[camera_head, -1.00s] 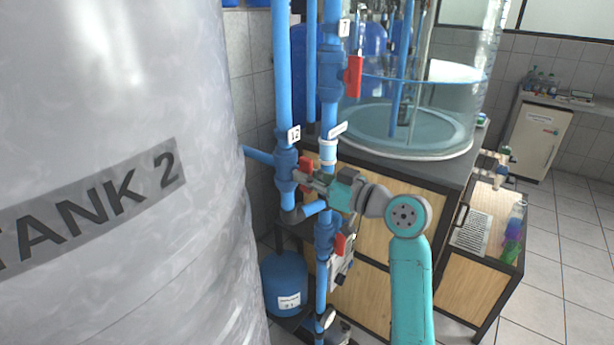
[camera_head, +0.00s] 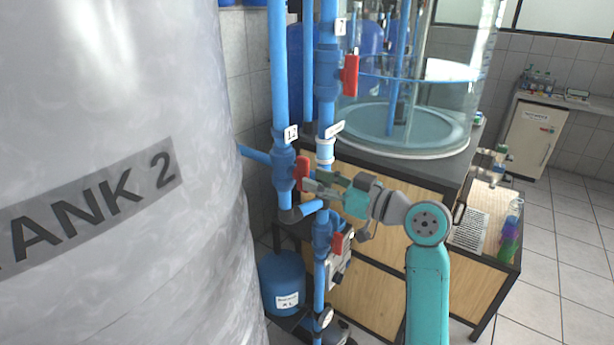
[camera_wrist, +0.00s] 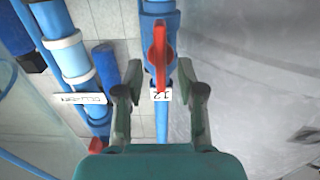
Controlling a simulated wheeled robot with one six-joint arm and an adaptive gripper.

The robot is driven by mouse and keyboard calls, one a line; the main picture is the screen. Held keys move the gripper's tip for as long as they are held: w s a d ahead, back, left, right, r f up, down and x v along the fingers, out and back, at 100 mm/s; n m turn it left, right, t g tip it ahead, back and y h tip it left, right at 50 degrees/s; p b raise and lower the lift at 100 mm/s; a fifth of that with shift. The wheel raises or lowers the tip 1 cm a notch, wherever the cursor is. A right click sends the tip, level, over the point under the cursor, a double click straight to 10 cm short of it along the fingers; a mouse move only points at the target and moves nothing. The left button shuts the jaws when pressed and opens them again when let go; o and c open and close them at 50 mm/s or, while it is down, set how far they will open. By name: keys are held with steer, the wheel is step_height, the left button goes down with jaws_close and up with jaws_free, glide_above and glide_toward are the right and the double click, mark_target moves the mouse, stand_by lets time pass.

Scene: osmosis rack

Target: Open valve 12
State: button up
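Valve 12 is a blue valve body on a vertical blue pipe with a red handle (camera_head: 301,168). Its white tag "12" (camera_head: 290,133) is above it on the pipe. In the wrist view the red handle (camera_wrist: 159,52) runs lengthwise along the pipe, and the tag (camera_wrist: 161,94) shows upside down. My gripper (camera_head: 313,184) is just right of and slightly below the handle in the head view. In the wrist view my gripper (camera_wrist: 160,72) is open, fingers apart on either side of the pipe, with the handle centred between and beyond the fingertips. No contact shows.
A neighbouring pipe carries valve 7's red handle (camera_head: 350,75) above and another red handle (camera_head: 338,243) below my gripper. Tank 2 (camera_head: 110,90) fills the left. A wooden cabinet (camera_head: 378,258) with a clear tank stands behind. Floor at right is open.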

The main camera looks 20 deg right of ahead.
steer(key=v, duration=0.8)
steer(key=s+a+f+m+t+h, duration=0.1)
steer(key=s+a+f+m+h, duration=0.2)
steer(key=f, duration=0.8)
steer(key=s+f+m+t+h, duration=0.1)
steer(key=s+f+m+h, duration=0.35)
steer(key=f, duration=0.65)
steer(key=s+a+f+m+g+h, duration=0.1)
steer(key=s+f, duration=0.4)
steer(key=s, duration=0.2)
steer(key=s+a+f+m+h, duration=0.1)
steer(key=s+f+m+h, duration=0.1)
steer(key=s+f, duration=0.35)
steer(key=s+a+r+n, duration=0.1)
steer(key=s+r, duration=0.1)
steer(key=s, duration=1)
steer(key=s+a+r+n, duration=0.1)
steer(key=s+r+n, duration=0.1)
steer(key=s, duration=1)
steer(key=shift+g, duration=0.4)
